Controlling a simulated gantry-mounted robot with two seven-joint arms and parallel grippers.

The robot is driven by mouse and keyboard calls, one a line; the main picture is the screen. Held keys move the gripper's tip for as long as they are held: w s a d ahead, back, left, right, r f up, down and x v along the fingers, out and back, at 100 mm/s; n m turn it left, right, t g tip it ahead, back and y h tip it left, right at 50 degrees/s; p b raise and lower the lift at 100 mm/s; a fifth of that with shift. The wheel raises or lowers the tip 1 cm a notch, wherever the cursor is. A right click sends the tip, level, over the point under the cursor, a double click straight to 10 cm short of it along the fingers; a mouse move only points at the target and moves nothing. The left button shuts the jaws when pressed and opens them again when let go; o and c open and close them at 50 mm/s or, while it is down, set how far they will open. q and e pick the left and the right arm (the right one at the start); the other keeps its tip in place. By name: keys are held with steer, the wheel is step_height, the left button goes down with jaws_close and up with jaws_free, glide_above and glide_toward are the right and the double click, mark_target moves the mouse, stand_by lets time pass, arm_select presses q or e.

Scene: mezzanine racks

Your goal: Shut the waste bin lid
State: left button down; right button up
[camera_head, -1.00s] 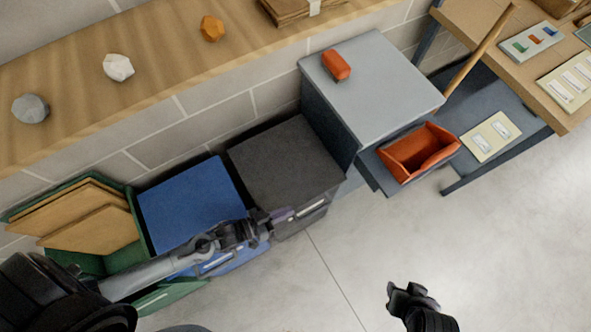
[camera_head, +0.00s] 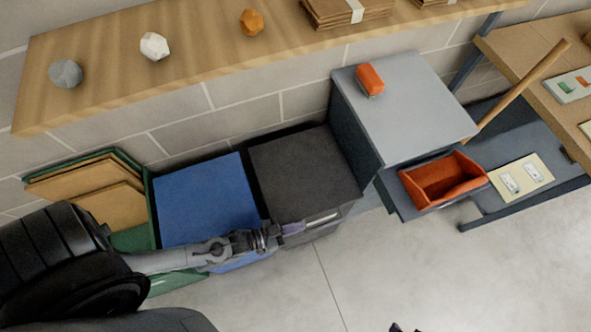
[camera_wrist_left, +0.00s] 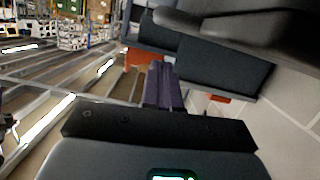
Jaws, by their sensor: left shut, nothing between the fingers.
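The dark grey bin (camera_head: 305,170) stands between the blue bin (camera_head: 205,200) and the grey cabinet. Its top looks flat from above; whether its lid sits fully down I cannot tell. A pale bar (camera_head: 322,218) runs along its front edge. My left gripper (camera_head: 286,229) is at the bin's front, by the left end of that bar; contact is unclear. Its purple fingers (camera_wrist_left: 163,85) are shut and empty in the left wrist view, beside dark panels (camera_wrist_left: 225,65). Only a tip of my right gripper (camera_head: 400,328) shows at the bottom edge.
A green bin (camera_head: 150,200) at left holds cardboard. The grey cabinet (camera_head: 410,110) carries a red-orange object (camera_head: 370,80); an orange open tray (camera_head: 440,180) sits in its pulled-out drawer. A wooden shelf (camera_head: 200,50) runs behind. The floor (camera_head: 420,270) in front is clear.

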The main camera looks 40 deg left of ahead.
arm_select(q)
steer(key=s+d+r+p, duration=0.1)
steer(key=d+r+p, duration=0.2)
steer(key=d+r, duration=0.85)
steer(key=w+a+r+n+g+y, duration=0.2)
steer(key=w+a+r+n+y, duration=0.15)
steer(key=w+a+r, duration=0.5)
steer(key=s+a+g+y, duration=0.4)
steer(key=s+a+g, duration=0.4)
steer(key=s, duration=0.4)
step_height(320, 180, up, 28)
steer(key=p, duration=2.8)
steer(key=shift+s+a+r+m, duration=0.15)
steer(key=shift+a+m, duration=0.2)
steer(key=shift+a, duration=0.05)
steer(key=shift+h, duration=0.25)
